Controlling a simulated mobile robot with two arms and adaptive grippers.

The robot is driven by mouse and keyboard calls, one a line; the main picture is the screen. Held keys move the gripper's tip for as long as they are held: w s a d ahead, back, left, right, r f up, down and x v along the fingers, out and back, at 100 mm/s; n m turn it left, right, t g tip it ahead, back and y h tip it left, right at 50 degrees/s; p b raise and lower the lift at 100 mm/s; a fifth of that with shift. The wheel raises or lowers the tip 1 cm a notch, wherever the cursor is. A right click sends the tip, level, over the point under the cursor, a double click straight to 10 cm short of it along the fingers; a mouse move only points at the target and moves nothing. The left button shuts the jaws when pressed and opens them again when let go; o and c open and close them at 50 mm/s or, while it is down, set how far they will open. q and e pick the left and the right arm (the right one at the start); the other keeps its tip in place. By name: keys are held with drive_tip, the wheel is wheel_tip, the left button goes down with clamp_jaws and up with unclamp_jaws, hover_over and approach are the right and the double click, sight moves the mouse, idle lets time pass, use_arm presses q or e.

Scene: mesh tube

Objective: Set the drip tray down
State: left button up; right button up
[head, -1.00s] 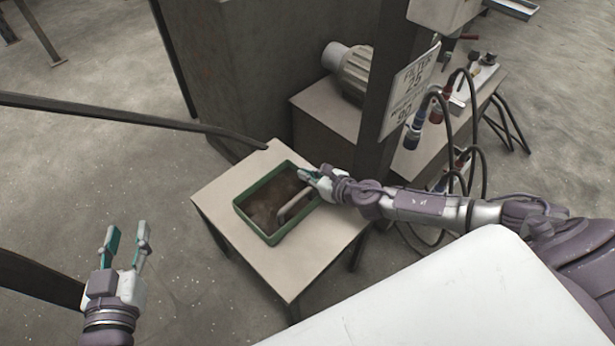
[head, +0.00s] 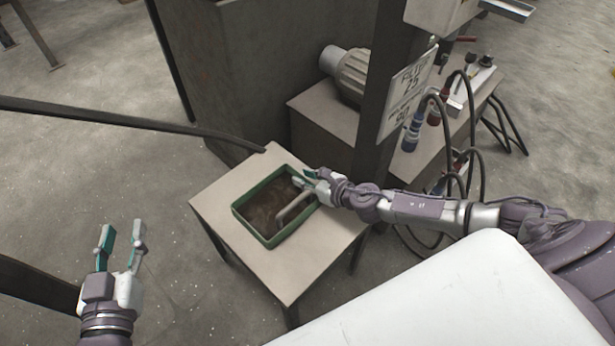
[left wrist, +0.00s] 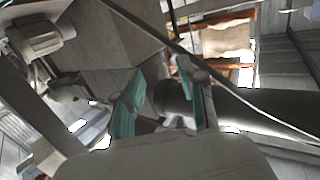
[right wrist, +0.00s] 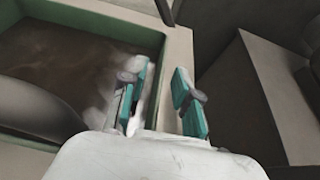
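The drip tray (head: 240,213) is a green rectangular tray with dark brown contents, resting on a small beige table (head: 283,277). A grey curved bar (head: 292,208) lies across its inside. My right gripper (head: 309,180) is at the tray's right rim. In the right wrist view, the right gripper (right wrist: 160,98) is open, one finger over the tray's inner side and the other outside it above the table; a gap shows between them. My left gripper (head: 121,240) is open and empty, over the floor left of the table. It also shows open in the left wrist view (left wrist: 158,98).
A dark post with a filter sign (head: 407,92) stands behind my right forearm. A bench with a motor (head: 347,70), hoses and coupled fittings (head: 433,108) is behind. A dark rail (head: 130,120) crosses at left and ends near the table. Floor left of the table is clear.

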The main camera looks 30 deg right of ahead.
drive_tip(key=shift+r, duration=0.1)
drive_tip(key=p+v, duration=0.1)
drive_tip(key=v, duration=0.5)
use_arm(q)
drive_tip(key=f+g, duration=0.1)
drive_tip(key=s+f+g, duration=0.1)
drive_tip(key=a+f, duration=0.1)
drive_tip(key=f, duration=0.1)
drive_tip(key=shift+s+g+y, duration=0.15)
drive_tip(key=shift+g+y, duration=0.25)
use_arm(e)
drive_tip(key=v, duration=0.6)
